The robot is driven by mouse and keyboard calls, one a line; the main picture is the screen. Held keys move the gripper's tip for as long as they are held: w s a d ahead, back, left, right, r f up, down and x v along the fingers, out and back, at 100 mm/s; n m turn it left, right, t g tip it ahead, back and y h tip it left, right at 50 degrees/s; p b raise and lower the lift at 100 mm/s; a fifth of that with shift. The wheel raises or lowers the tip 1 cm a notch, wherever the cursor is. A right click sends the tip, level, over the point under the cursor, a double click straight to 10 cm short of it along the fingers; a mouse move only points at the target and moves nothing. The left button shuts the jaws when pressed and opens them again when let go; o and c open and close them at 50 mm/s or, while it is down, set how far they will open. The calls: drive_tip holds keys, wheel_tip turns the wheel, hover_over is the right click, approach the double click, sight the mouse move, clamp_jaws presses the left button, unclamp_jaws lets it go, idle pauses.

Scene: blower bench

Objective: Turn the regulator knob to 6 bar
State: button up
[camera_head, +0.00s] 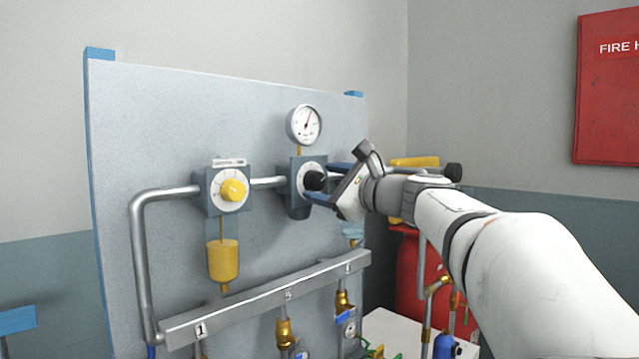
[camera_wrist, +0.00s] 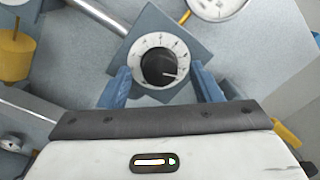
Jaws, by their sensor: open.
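The black regulator knob (camera_head: 315,180) sits on a white dial on a blue-grey regulator body (camera_head: 298,200), on the grey panel. In the wrist view the black knob (camera_wrist: 160,68) shows face-on, with a white pointer mark toward the right side of its numbered ring (camera_wrist: 139,46).
A second unit with a yellow knob (camera_head: 233,190) and a yellow bowl (camera_head: 223,262) is to the left. A pipe (camera_head: 140,260) runs along the panel. A numbered manifold bar (camera_head: 270,300) is below. A red fire-hose cabinet (camera_head: 606,90) hangs at right.

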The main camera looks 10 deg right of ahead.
drive_tip(key=v, duration=0.6)
drive_tip(key=shift+s+d+b, duration=0.2)
drive_tip(key=shift+s+b, duration=0.1)
